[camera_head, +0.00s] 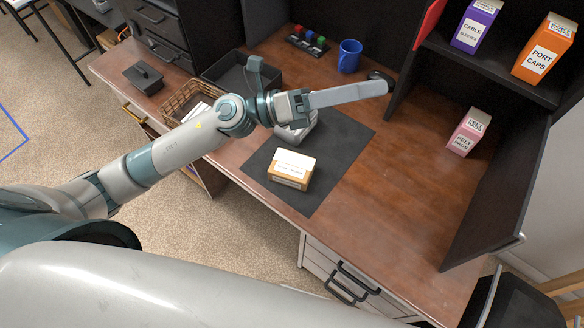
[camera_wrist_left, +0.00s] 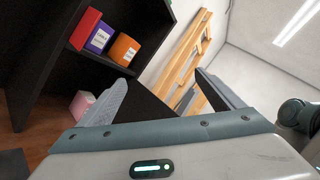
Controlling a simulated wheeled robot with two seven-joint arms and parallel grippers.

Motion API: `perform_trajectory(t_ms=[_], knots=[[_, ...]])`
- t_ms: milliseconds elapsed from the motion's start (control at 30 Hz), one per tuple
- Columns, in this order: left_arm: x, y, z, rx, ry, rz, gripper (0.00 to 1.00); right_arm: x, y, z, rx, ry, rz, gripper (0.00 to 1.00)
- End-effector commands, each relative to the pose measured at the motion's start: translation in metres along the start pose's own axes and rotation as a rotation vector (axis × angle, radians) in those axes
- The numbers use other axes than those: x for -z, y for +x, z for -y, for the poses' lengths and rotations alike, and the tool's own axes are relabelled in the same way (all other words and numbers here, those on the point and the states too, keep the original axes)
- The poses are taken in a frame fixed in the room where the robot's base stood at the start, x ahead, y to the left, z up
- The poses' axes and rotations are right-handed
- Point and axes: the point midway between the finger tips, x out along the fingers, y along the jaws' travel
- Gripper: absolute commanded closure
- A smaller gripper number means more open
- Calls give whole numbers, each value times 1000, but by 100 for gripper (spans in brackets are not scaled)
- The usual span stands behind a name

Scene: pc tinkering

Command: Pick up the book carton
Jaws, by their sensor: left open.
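A small orange-brown carton with a white top (camera_head: 291,169) lies on the dark mat (camera_head: 318,190) on the desk; its label is too small to read, so I cannot tell for sure that it is the book carton. My left gripper (camera_head: 382,84) is above the desk, up and to the right of this carton, pointing right and apart from it. In the left wrist view the fingers of the left gripper (camera_wrist_left: 163,80) are spread with nothing between them. The carton does not show in that view. My right gripper is not in view.
A grey device (camera_head: 297,128) sits behind the carton, partly hidden by my arm. A blue mug (camera_head: 349,56), wicker basket (camera_head: 186,101) and black tray (camera_head: 240,78) stand behind. A pink box (camera_head: 468,132) stands at right below shelved purple (camera_head: 476,26) and orange (camera_head: 546,48) boxes. The front-right desk is clear.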

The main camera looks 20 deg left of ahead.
Motion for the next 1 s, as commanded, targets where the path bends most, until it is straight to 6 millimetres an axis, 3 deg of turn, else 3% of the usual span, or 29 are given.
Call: perform_trajectory(t_ms=[167,267,400,533,700,833,1000], knots=[[42,-14,-15,16,285,-352,12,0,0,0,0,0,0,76],[60,-35,-34,9,428,-552,12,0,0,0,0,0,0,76],[72,-80,-70,-25,600,-842,12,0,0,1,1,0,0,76],[66,-133,-104,-76,720,-1100,12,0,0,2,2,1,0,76],[45,-194,-134,-147,802,-1359,12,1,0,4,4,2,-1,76],[31,-223,-144,-183,824,-1471,12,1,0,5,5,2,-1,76],[25,-235,-148,-198,830,-1519,12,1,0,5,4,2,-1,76]])
